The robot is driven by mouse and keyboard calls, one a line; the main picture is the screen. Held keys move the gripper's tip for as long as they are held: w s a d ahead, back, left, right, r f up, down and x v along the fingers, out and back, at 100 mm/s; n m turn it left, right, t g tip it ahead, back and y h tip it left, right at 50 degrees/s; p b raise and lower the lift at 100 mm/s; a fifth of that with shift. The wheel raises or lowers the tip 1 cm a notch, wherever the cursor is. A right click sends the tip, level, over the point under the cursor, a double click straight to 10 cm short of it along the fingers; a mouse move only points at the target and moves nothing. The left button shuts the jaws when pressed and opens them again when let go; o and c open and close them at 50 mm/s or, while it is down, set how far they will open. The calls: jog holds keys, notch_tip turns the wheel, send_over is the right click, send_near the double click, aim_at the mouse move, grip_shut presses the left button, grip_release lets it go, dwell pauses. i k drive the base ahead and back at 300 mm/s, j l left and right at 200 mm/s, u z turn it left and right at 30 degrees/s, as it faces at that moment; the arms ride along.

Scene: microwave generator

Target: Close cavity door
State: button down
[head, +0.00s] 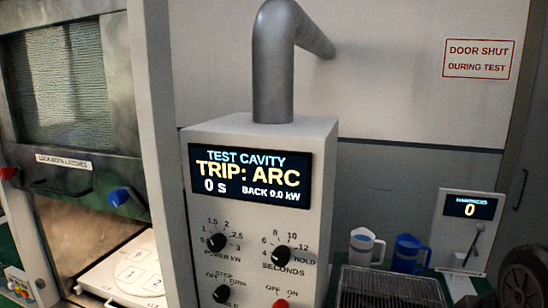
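The cavity door (62,75) is at the left of the head view, with a mesh window and a label about locking both latches. It appears raised, with the cavity opening (80,235) showing below it. A red latch knob (8,173) is at its left and a blue latch knob (120,196) at its right. A white tray (105,296) with numbered circles lies in the lower part of the opening. My gripper is not in view.
The control box (258,140) reads "TRIP: ARC", with a grey duct (272,75) above it. To the right are a white mug (362,246), a blue mug (408,254), a wire rack (390,288) and a small panel (468,225) reading 0.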

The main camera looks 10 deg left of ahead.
aim_at(83, 177)
jog(key=j, duration=2.35)
